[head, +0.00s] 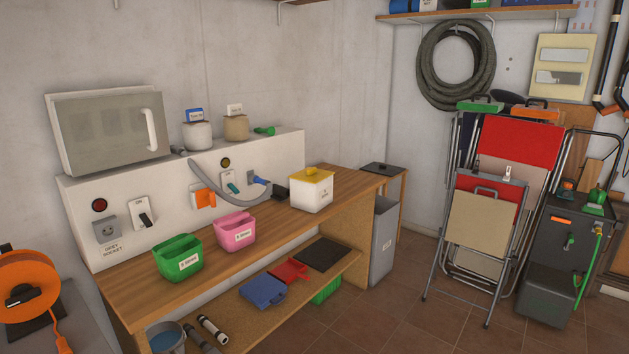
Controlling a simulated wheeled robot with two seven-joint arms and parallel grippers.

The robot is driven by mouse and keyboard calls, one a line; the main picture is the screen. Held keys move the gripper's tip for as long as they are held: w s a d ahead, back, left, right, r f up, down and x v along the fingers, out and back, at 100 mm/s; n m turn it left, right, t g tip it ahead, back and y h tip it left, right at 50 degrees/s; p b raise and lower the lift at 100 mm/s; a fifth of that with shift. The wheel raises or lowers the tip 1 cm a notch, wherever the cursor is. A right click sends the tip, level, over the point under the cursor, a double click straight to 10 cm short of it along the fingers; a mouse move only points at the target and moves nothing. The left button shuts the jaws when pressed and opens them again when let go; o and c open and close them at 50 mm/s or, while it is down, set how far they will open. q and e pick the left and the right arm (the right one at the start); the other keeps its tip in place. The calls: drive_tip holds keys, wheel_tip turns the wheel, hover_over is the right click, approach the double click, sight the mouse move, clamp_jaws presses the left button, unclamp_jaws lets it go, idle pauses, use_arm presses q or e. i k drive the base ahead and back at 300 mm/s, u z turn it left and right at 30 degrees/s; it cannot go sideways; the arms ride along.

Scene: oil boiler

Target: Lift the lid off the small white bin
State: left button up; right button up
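The small white bin (310,198) stands upright toward the right end of the wooden workbench. Its yellow lid (316,180) sits on top, with a small raised handle in the middle. A small label shows on the bin's right side, too small to read. Neither of my grippers is in the head view, so their positions relative to the bin are not shown.
A pink bin (234,233) and a green bin (178,261) stand left of the white bin on the workbench (130,300). A grey hose (230,195) curves close behind it. Folded chairs (482,220) lean at the right. The tiled floor (390,325) in front is clear.

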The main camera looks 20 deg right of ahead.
sight(313, 175)
drive_tip(key=z, duration=1.45)
drive_tip(key=i, duration=1.9)
drive_tip(key=u, duration=0.2)
